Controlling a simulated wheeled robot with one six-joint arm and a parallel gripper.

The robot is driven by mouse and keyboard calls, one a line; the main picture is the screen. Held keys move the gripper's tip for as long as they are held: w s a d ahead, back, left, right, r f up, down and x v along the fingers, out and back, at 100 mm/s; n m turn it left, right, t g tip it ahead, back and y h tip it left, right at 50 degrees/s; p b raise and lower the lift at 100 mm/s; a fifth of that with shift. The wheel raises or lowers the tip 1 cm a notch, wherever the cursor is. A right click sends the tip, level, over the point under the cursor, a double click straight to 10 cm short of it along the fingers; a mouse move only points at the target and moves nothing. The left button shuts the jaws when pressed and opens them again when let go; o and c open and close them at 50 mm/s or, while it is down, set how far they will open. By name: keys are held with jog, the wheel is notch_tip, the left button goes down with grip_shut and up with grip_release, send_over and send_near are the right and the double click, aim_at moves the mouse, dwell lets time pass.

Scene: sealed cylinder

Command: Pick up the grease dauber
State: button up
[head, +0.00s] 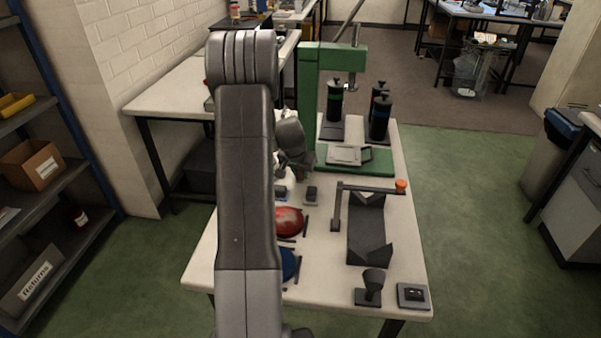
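I cannot pick out the grease dauber for certain in the head view. My arm rises through the left middle and covers the table's left part. My gripper (290,165) is small and dark beside the green press, above the table's left side, and partly behind my arm. I cannot tell whether its fingers are open or shut. A small white item (285,184) shows just below it, partly hidden. A small dark block (310,194) lies to the right of that. A dark cup-shaped piece on a base (371,286) stands at the table's front.
The white table (330,300) carries a green press (342,59), several dark cylinders (379,115), a red dish (288,221), a blue dish (289,264), a dark angled trough (367,233) with an orange knob (401,184) nearby, and a square plate (413,296).

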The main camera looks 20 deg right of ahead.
notch_tip(320, 180, up, 10)
jog(key=shift+r, duration=0.1)
dwell(0.5)
dwell(0.4)
